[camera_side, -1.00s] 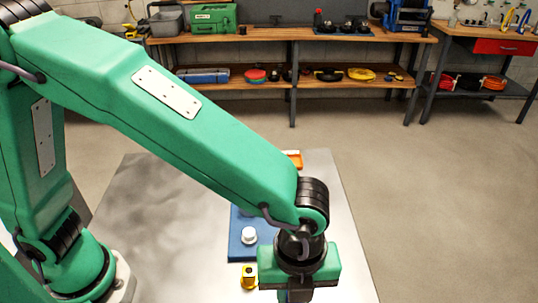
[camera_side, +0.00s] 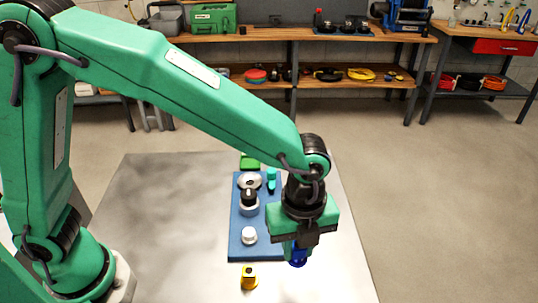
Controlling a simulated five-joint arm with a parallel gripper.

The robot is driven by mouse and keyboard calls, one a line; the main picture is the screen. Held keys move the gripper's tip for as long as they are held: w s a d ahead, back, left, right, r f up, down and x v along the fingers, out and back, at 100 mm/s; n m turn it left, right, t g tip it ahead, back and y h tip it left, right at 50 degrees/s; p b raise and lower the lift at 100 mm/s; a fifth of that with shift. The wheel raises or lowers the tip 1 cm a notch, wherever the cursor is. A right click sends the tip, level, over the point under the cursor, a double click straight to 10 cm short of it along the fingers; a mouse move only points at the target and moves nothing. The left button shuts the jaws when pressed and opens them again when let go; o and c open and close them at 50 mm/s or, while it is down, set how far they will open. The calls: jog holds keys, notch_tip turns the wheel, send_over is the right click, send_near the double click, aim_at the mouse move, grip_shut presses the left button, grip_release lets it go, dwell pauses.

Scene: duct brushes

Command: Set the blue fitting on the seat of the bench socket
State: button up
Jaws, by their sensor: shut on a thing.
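A blue fitting (camera_side: 298,258) hangs below my gripper (camera_side: 299,247), which is shut on it. The fitting is over the metal table, to the right of the front part of a blue board (camera_side: 238,218). The jaws hide its upper part. Several pieces stand on the board: a white round piece (camera_side: 249,236), a black-topped piece on a grey-blue base (camera_side: 249,198), a grey disc-like piece (camera_side: 250,181) and a teal piece (camera_side: 271,178). I cannot tell which of them, if any, is the bench socket.
A yellow piece (camera_side: 248,276) stands on the metal table (camera_side: 170,215) in front of the board. A green block (camera_side: 249,162) lies behind the board. The table's left side is clear. Shelves (camera_side: 290,66) with tools stand far back.

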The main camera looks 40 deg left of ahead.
jog(key=w+a+n, duration=0.2)
jog(key=w+a, duration=0.3)
jog(key=a, duration=0.4)
jog(key=w+a+n, duration=0.2)
jog(key=w+a, duration=0.3)
jog(key=a, duration=0.4)
jog(key=w+a+n, duration=0.3)
jog(key=w+a, duration=0.1)
jog(key=a, duration=0.6)
jog(key=shift+w+f, duration=0.25)
jog(key=shift+w, duration=0.15)
jog(key=shift+f, duration=0.1)
jog(key=shift+f, duration=3.3)
jog(key=shift+f, duration=0.55)
jog(key=o, duration=1.1)
jog(key=shift+r, duration=0.1)
